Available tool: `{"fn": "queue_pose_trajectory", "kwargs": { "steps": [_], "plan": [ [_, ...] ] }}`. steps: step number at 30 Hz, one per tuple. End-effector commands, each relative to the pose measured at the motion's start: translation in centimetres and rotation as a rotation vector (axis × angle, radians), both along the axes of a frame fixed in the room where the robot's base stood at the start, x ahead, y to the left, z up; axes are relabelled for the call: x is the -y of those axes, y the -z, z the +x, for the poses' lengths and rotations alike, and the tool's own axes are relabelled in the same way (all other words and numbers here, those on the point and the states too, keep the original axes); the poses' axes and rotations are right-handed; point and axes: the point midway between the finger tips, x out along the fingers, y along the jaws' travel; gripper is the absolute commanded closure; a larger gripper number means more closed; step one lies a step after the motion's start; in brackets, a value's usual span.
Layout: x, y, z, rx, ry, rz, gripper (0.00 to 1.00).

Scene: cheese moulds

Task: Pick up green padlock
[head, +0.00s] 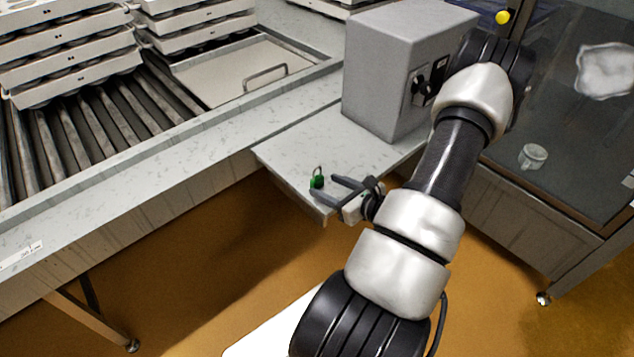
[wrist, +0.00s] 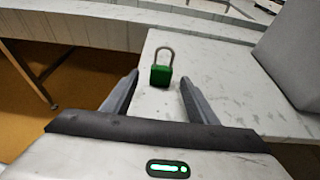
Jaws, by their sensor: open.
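The green padlock (head: 317,181) stands upright near the corner of a small pale table (head: 290,155), with its grey shackle at the top. In the wrist view the padlock (wrist: 161,75) is ahead of my gripper (wrist: 157,88), roughly centred between the two fingers and just beyond the tips. My gripper also shows in the head view (head: 322,184), low over the table corner. Its fingers are spread apart and hold nothing. The padlock is in plain sight in the wrist view.
A grey box (head: 385,75) with a black switch stands on the table behind the padlock. A roller conveyor (head: 95,125) with stacked white mould trays (head: 70,60) lies to the left. A glass-sided cabinet (head: 560,130) is at the right. Orange floor lies below the table's edge.

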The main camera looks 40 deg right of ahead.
Motion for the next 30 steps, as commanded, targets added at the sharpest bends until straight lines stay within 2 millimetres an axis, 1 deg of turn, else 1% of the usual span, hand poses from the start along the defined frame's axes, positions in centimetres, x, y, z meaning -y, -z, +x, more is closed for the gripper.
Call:
{"fn": "queue_pose_trajectory", "kwargs": {
  "steps": [5,12,14,16,21,23,27,29,30],
  "plan": [
    [0.0,0.2,0.9,0.0,0.0,-0.001,0.47],
    [-0.2,1.0,4.3,0.001,-0.002,0.0,0.47],
    [-0.2,1.3,4.9,0.0,-0.001,-0.001,0.47],
    [-0.2,1.3,5.3,0.0,0.0,-0.001,0.47],
    [-0.2,1.3,5.3,0.0,0.0,-0.001,0.47],
    [-0.2,1.3,5.3,0.0,0.0,-0.001,0.55],
    [-0.2,1.3,5.2,0.0,0.0,-0.001,0.79],
    [-0.2,1.3,5.2,0.0,0.0,-0.001,0.89],
    [-0.2,1.2,5.2,0.0,0.0,-0.001,0.92]
  ]
}}
